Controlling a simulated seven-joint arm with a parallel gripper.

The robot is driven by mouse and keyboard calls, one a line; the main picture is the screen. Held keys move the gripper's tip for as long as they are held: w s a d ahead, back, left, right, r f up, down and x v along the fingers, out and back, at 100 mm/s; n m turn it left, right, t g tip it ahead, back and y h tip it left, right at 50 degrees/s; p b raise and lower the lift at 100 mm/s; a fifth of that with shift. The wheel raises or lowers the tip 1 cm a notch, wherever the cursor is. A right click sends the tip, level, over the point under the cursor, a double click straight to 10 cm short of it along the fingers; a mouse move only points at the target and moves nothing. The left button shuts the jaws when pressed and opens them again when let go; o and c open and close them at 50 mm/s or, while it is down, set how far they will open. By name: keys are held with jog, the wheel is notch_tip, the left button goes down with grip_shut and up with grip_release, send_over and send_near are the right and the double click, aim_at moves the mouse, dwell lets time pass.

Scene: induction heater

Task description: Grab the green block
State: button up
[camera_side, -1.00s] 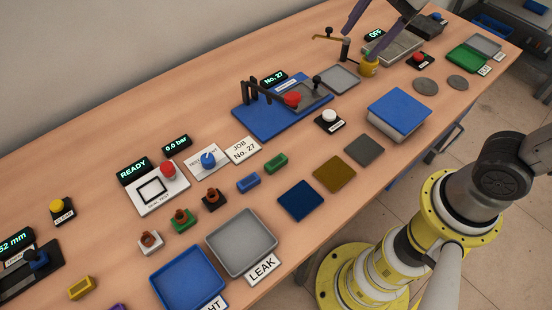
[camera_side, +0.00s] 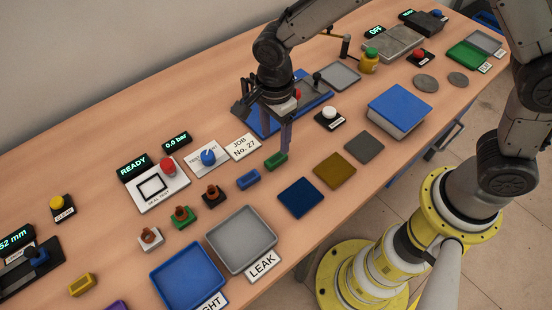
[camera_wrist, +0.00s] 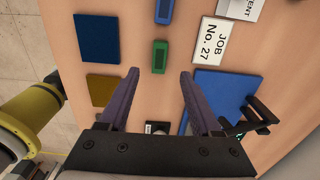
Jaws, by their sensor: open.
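The green block (camera_side: 276,161) lies on the wooden table, just to the right of a blue block (camera_side: 248,180) in the side view. In the wrist view the green block (camera_wrist: 160,57) lies ahead of the fingertips, roughly centred between them, with the blue block (camera_wrist: 164,11) beyond it. My gripper (camera_side: 285,146) points down above the table, close behind the green block in the side view. In the wrist view my gripper (camera_wrist: 160,73) has its two purple fingers spread with nothing between them. The height of the fingertips above the table is hard to tell.
Dark blue (camera_side: 300,198), olive (camera_side: 334,170) and grey (camera_side: 364,148) mats lie in front of the green block. The blue fixture plate (camera_side: 252,122) with a clamp stands behind my gripper. A job card (camera_side: 243,147) lies to the left, and a white-button box (camera_side: 329,117) to the right.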

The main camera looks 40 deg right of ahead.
aim_at(276, 158)
jog(key=shift+f, duration=3.8)
grip_shut()
